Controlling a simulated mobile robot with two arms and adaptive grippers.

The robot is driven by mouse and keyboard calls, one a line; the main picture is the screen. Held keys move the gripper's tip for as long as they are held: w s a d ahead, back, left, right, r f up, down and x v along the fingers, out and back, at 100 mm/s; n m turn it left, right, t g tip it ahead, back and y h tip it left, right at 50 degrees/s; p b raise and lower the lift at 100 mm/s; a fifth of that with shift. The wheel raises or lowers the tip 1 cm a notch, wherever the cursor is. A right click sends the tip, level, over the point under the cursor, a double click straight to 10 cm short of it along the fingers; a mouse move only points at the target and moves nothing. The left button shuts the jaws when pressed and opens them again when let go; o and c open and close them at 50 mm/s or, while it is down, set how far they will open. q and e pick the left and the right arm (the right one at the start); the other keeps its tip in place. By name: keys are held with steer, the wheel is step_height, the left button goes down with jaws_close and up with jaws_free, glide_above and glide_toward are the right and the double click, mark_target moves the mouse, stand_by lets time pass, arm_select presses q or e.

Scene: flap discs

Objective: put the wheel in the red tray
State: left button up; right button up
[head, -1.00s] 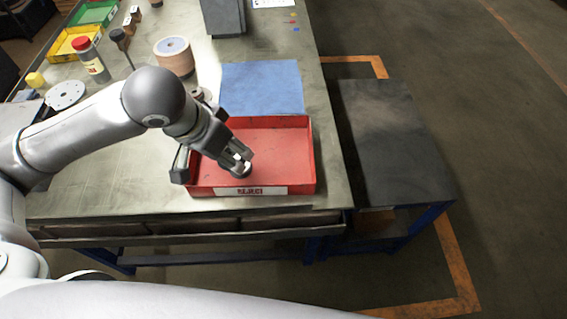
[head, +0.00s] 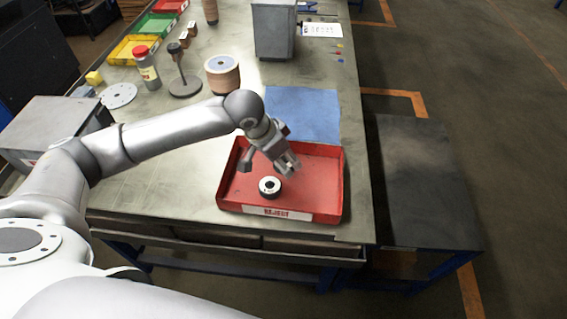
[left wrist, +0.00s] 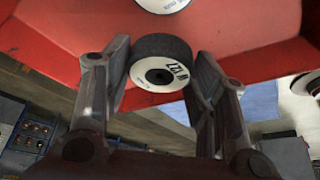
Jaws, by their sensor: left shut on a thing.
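The red tray (head: 232,190) has a REJECT label on its front wall and sits near the table's front edge. My left gripper (head: 289,170) is over the tray, its fingers pointing down. In the left wrist view, the left gripper (left wrist: 160,85) is shut on a wheel (left wrist: 160,68) with a dark rim and white printed face. In the head view I cannot make out the held wheel at the fingertips. A second wheel (head: 270,186) lies in the tray, left of the fingertips; its edge shows at the top of the left wrist view (left wrist: 163,4). My right gripper is out of view.
A blue mat (head: 305,112) lies behind the tray. A tan stack of discs (head: 222,78), a dark stand (head: 184,84) and a red-capped bottle (head: 146,70) stand behind my arm. A grey box (head: 274,30) is farther back. A dark side table (head: 420,180) stands at right.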

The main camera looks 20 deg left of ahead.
arm_select(q)
steer(key=shift+w+a+f, duration=0.1)
steer(key=shift+w+f, duration=0.55)
steer(key=shift+f, duration=0.1)
step_height(320, 180, down, 2)
steer(key=shift+f+p, duration=0.15)
steer(key=shift+p, duration=0.35)
steer(key=shift+f, duration=0.35)
steer(key=shift+f, duration=0.1)
steer(key=o, duration=1)
steer(key=shift+o, duration=0.5)
steer(key=v, duration=1.2)
steer(key=shift+b, duration=0.4)
